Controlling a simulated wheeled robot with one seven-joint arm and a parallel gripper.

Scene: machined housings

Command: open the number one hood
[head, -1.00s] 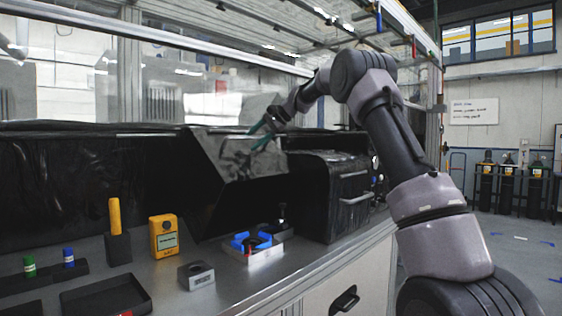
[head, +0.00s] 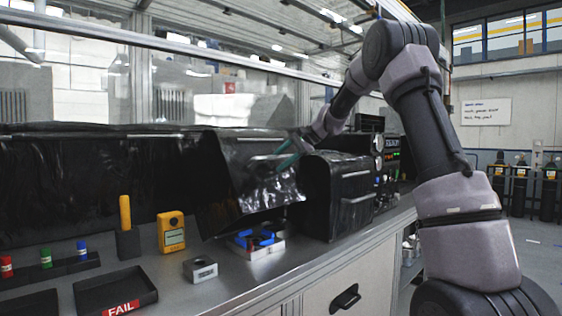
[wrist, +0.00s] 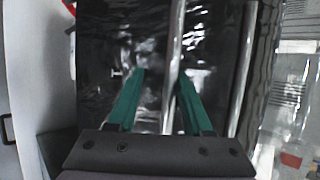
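A glossy black hood (head: 250,172) in the middle of the bench stands partly raised. Its front panel slopes outward and its lower edge is above the bench top. No number is readable on it. My gripper (head: 286,158) is at the right part of this panel, its green fingers pointing toward it. In the wrist view, the two green fingers (wrist: 160,84) are apart. The crumpled, shiny black surface (wrist: 108,45) lies beyond them, and a metal bar (wrist: 173,50) runs between the fingertips. I cannot tell whether the fingers touch the panel or bar.
A closed black hood (head: 342,195) with a handle stands to the right. Under the raised hood is a small tray (head: 262,252) with blue parts. A yellow meter (head: 172,232), a grey block (head: 200,269) and a FAIL tray (head: 110,280) stand on the bench at left.

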